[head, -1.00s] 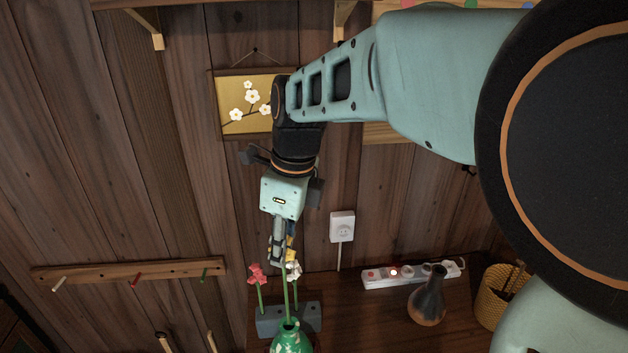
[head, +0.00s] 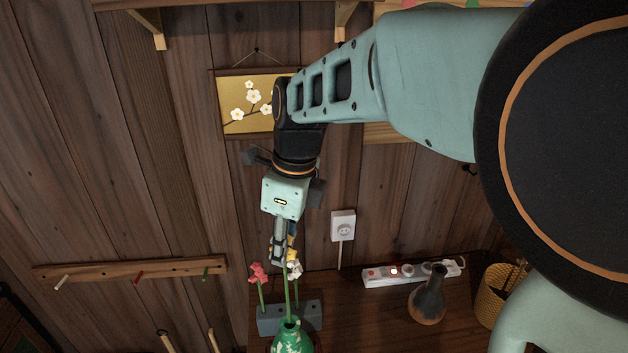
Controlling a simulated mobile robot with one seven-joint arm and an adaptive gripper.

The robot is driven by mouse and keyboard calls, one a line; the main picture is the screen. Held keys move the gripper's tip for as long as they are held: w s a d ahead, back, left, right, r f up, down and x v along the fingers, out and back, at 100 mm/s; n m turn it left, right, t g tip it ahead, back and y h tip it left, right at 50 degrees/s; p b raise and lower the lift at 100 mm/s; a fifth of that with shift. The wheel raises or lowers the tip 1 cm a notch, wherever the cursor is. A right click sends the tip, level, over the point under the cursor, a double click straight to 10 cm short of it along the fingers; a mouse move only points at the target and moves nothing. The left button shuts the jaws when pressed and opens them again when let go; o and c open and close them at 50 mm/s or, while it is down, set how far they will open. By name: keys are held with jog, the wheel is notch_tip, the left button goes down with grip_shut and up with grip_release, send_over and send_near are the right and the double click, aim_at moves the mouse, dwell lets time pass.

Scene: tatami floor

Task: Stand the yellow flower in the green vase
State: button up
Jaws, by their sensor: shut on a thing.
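The green vase (head: 292,340) with pale patches stands at the bottom edge of the head view, its lower part cut off. My gripper (head: 283,258) points down above it, shut on the yellow flower (head: 292,255). The fingers hide most of the bloom; only a bit of yellow shows beside them. A green stem (head: 287,292) runs down from the fingers to the vase's mouth. The stem is near upright and its lower end meets the mouth in the picture; I cannot tell how deep it sits inside.
A grey-blue block (head: 272,320) behind the vase holds a pink flower (head: 258,272) and a white flower (head: 295,268). To the right are a dark bottle-shaped vase (head: 428,300), a power strip (head: 385,278) and a yellow basket (head: 490,305). A wooden wall with a peg rail (head: 130,270) stands close behind.

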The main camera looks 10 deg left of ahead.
jog(key=shift+f+b, duration=4.35)
jog(key=shift+f, duration=3.25)
jog(key=o, duration=1.1)
jog(key=shift+o, duration=0.2)
jog(key=o, duration=0.5)
jog(key=shift+r, duration=0.15)
